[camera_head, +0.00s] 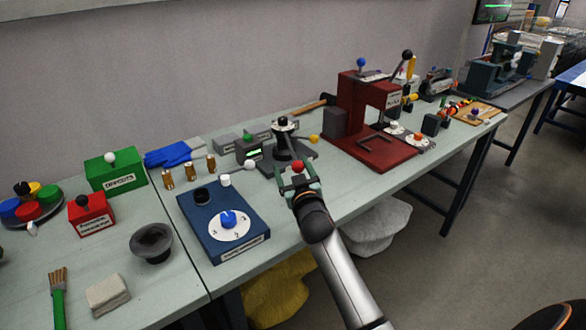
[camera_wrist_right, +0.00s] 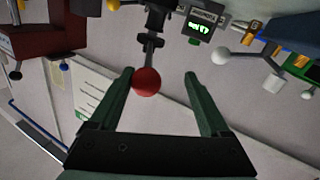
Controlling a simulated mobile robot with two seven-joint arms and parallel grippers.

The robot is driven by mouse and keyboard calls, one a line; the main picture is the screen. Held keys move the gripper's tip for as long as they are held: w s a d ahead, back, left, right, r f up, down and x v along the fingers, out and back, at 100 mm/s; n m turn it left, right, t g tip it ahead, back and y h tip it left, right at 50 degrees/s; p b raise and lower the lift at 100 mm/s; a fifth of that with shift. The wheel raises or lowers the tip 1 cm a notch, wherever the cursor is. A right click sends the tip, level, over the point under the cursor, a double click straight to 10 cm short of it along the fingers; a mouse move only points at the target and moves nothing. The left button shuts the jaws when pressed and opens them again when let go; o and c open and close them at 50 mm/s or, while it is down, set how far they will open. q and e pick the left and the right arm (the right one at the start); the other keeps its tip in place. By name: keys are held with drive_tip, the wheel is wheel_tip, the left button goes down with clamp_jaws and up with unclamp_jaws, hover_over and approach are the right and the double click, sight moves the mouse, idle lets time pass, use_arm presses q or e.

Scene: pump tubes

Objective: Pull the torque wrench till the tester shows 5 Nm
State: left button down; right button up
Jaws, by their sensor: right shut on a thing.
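The torque wrench shows as a dark shaft with a red ball end (camera_head: 297,165), reaching from a black stand (camera_head: 285,146) toward me. In the right wrist view the red ball (camera_wrist_right: 146,82) lies between the fingers, closer to the left one, and the shaft (camera_wrist_right: 151,46) runs up from it. The tester is a small grey box (camera_head: 248,150) with a green-lit display, left of the stand. The display also shows in the wrist view (camera_wrist_right: 197,28), but its digits are too small to read surely. My left gripper is out of view.
A blue box with a dial (camera_head: 228,225) stands left of my right arm. A red press (camera_head: 362,120) stands to the right. A white knob (camera_head: 249,165) and a yellow knob (camera_head: 314,139) flank the stand. The table's front edge lies below my right gripper.

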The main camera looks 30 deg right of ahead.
drive_tip(key=shift+a+r, duration=0.1)
drive_tip(key=shift+a, duration=0.1)
drive_tip(key=v, duration=1.2)
drive_tip(key=shift+s+d, duration=0.15)
drive_tip(key=shift+s, duration=0.15)
